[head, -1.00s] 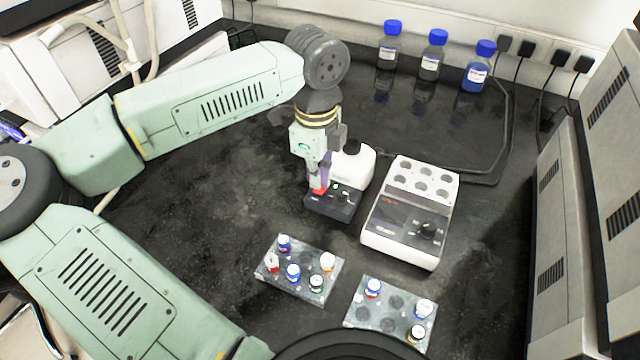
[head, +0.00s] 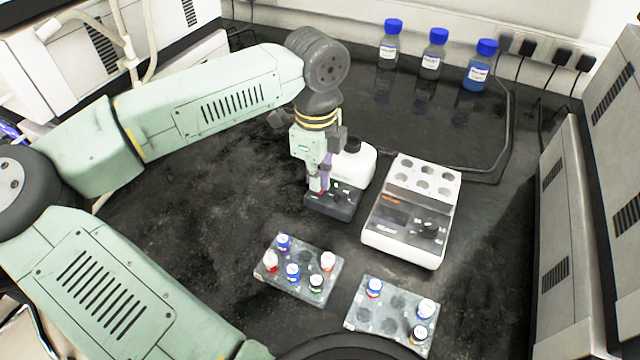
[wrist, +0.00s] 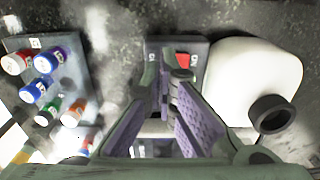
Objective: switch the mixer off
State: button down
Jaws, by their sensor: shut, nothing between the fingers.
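The mixer has a rounded white body (head: 357,163) and a low dark base (head: 336,206) with a control panel, near the middle of the bench. In the wrist view its white body (wrist: 258,72), black cup (wrist: 272,114) and dark panel (wrist: 198,50) show, with a red switch (wrist: 183,60) on the panel. A small green spot shows on the panel in the head view. My gripper (head: 318,188) points down over the left part of the base, shut and empty. Its fingers partly cover the panel, and I cannot tell whether they touch it.
A white block device with a knob (head: 411,212) stands just right of the mixer. Two vial racks (head: 264,274) (head: 352,316) lie in front. Three blue-capped bottles (head: 388,52) (head: 432,64) (head: 478,76) stand at the back. The bench left of the mixer is clear.

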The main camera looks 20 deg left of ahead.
jog(key=shift+f+b, duration=0.65)
jog(key=shift+b, duration=0.05)
jog(key=shift+r, duration=0.1)
jog(key=shift+r+p, duration=1.1)
jog(key=shift+r, duration=1.35)
